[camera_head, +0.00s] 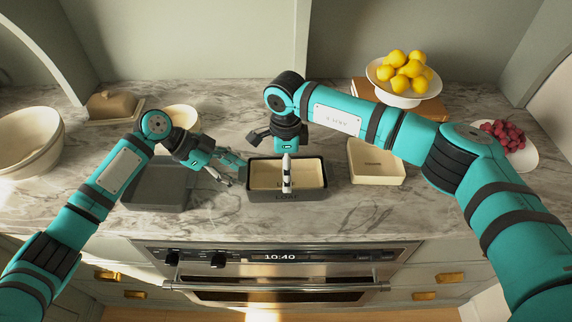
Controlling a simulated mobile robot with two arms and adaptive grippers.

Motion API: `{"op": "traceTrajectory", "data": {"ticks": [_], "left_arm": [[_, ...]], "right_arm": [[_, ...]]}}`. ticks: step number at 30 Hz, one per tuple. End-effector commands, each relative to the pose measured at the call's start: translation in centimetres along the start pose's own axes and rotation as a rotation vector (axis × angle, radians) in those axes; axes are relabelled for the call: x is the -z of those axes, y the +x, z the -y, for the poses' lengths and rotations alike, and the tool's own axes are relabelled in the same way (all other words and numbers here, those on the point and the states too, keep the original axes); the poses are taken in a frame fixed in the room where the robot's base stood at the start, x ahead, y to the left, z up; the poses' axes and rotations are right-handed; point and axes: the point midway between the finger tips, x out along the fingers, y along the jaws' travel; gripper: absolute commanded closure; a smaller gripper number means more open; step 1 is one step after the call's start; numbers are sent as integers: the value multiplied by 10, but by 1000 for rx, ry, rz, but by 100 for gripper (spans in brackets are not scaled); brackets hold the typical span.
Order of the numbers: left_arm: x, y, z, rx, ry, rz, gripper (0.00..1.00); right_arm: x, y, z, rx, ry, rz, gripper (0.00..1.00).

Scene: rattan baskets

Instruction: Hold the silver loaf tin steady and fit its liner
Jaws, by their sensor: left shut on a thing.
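The loaf tin (286,196) looks dark grey and stands on the marble counter in the middle, with lettering on its front. A pale cream liner (268,177) shows inside it, its rim roughly level with the tin's. My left gripper (238,171) is at the tin's left end, shut on it; the exact contact is small and hard to see. My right gripper (287,182) points straight down over the middle of the tin, its fingers in front of the liner. They are seen edge-on, so their opening does not show, and they hide part of the liner.
A grey tray (157,196) lies left of the tin, partly under my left arm. A cream box (376,171) stands to the right. Behind are a butter dish (112,106), a lemon bowl (402,98) and a raspberry plate (523,157). The oven (275,272) is below the counter edge.

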Motion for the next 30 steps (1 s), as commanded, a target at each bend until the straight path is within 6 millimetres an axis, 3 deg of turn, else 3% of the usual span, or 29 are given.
{"op": "traceTrajectory", "data": {"ticks": [8, 30], "left_arm": [[0, 0, 0, 0, 0, 0, 79], [0, 0, 0, 0, 0, 0, 79]], "right_arm": [[0, -5, 0, 1, 0, 0, 0], [0, -64, 0, 2, 0, 1, 0]]}}
